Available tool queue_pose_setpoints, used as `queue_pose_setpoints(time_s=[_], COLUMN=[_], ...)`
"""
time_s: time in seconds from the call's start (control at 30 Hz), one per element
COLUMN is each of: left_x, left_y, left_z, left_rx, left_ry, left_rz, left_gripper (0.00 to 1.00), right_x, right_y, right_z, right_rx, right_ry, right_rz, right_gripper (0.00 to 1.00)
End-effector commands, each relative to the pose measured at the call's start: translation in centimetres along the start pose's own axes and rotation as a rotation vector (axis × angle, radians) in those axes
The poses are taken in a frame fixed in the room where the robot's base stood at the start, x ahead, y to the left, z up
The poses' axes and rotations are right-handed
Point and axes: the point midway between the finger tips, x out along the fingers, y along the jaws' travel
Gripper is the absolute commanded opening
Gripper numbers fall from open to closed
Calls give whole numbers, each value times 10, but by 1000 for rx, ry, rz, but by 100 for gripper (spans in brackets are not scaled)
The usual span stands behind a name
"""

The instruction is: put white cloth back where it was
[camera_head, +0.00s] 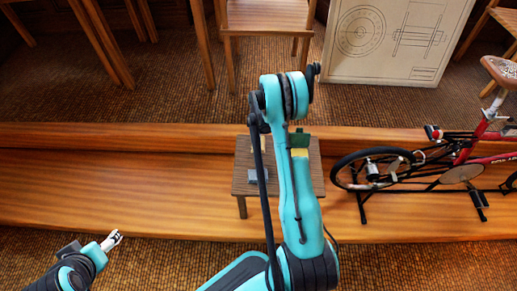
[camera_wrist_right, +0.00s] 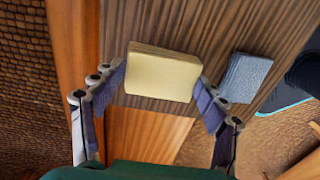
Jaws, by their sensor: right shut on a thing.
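The white cloth (camera_wrist_right: 163,75), a pale cream folded-looking block, sits between the fingertips of my right gripper (camera_wrist_right: 163,84) in the right wrist view. The gripper is shut on its two sides. The cloth is over the small dark wooden table (camera_wrist_right: 200,22); I cannot tell whether it touches the top.
A grey-blue folded piece (camera_wrist_right: 246,77) lies on the table nearer me, also in the head view (camera_head: 258,176). A green item (camera_head: 299,139) with yellow below it shows beside my arm. A red bicycle (camera_head: 465,155) on a stand is to the right. The wooden platform (camera_head: 120,185) is clear at left.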

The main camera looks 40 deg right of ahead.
Motion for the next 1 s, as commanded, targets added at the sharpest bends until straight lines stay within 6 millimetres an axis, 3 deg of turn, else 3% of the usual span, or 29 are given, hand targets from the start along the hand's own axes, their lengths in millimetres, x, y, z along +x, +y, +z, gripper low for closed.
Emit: queue_pose_setpoints(time_s=[0.3, 0.67, 0.7, 0.77, 1.0], left_x=[15, 14, 14, 14, 14], left_y=[0, 0, 0, 0, 0], left_z=[11, 10, 10, 10, 10], left_rx=[0, 0, 0, 0, 0], left_ry=[0, 0, 0, 0, 0], left_rz=[0, 0, 0, 0, 0], left_gripper=[71, 71, 71, 71, 71], right_x=[41, 43, 43, 43, 43], right_y=[0, 0, 0, 0, 0], right_z=[0, 0, 0, 0, 0], right_rx=[1, 1, 1, 1, 1], right_ry=[0, 0, 0, 0, 0], right_rz=[0, 0, 0, 0, 0], right_gripper=[45, 45, 78, 93, 93])
